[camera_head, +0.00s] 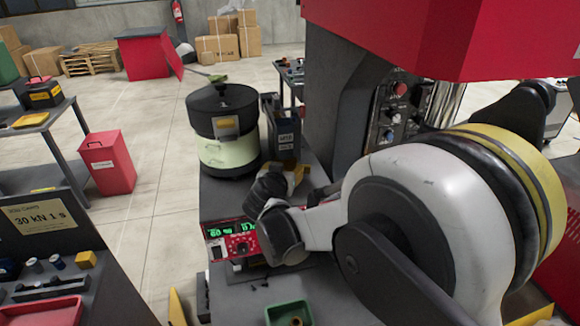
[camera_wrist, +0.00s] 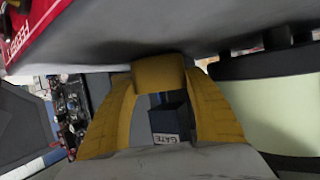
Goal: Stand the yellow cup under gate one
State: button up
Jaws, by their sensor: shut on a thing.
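My gripper (camera_wrist: 160,90) shows two yellow fingers in the wrist view, closed on a yellow block-like form that I take to be the yellow cup (camera_wrist: 158,72). Its rim and base cannot be made out. In the head view my gripper (camera_head: 291,177) is beside the bowl feeder (camera_head: 222,155), to its right, and the cup cannot be told apart from the yellow fingers. A dark bin (camera_head: 284,138) with pale labels stands behind the gripper. In the wrist view a dark box with a GATE label (camera_wrist: 165,138) shows between the fingers.
A red control box (camera_head: 230,240) with green digits sits below my wrist on the bench. A green tray (camera_head: 289,314) is at the front edge. A grey machine column (camera_head: 335,110) rises to the right of the gripper. Floor is open left of the feeder.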

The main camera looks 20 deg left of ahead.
jog(key=shift+s+a, duration=0.15)
jog(key=shift+a, duration=0.05)
jog(key=shift+a+f, duration=0.1)
jog(key=shift+f, duration=0.05)
jog(key=o, duration=1.3)
jog(key=shift+o, duration=0.2)
